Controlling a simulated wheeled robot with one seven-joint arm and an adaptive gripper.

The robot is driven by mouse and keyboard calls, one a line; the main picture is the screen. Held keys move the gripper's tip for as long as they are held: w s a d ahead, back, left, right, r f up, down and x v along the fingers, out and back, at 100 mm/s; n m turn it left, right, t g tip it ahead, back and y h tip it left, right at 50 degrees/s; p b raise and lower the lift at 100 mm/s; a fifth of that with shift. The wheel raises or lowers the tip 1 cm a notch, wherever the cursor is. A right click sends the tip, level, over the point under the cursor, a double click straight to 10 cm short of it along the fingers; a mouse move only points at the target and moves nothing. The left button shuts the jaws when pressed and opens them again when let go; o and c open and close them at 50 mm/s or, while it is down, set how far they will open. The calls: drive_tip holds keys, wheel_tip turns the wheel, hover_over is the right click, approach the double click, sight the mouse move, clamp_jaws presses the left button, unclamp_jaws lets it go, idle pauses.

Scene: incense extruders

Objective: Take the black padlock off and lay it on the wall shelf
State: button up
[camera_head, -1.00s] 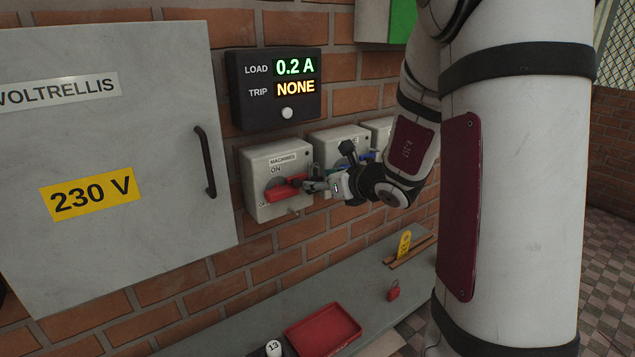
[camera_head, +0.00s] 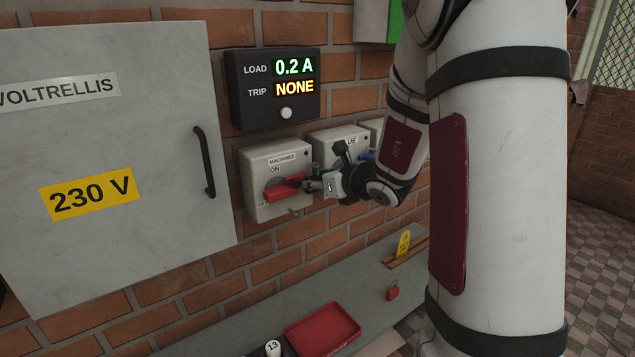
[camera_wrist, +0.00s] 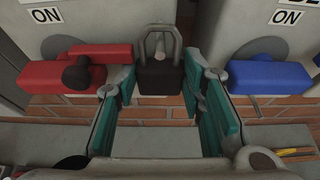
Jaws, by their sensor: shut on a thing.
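The black padlock (camera_wrist: 160,77) is between the teal finger pads of my gripper (camera_wrist: 162,85) in the wrist view. My gripper is shut on its body, and its grey shackle stands upward around a small pin. I cannot tell whether the shackle is free of what is behind it. In the head view my gripper (camera_head: 316,186) is at the MACHINES switch box, beside its red handle (camera_head: 284,187); the padlock is too small and dark to make out there. The wall shelf (camera_head: 235,330) runs below the switches.
The blue handle (camera_wrist: 270,76) is close on the right of my gripper in the wrist view. Bare shelf lies between tray and red padlock.

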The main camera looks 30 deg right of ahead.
drive_tip(key=shift+r, duration=0.25)
drive_tip(key=s, duration=0.6)
drive_tip(key=shift+r+p, duration=0.2)
drive_tip(key=shift+p, duration=0.25)
idle(0.8)
drive_tip(key=shift+d, duration=0.1)
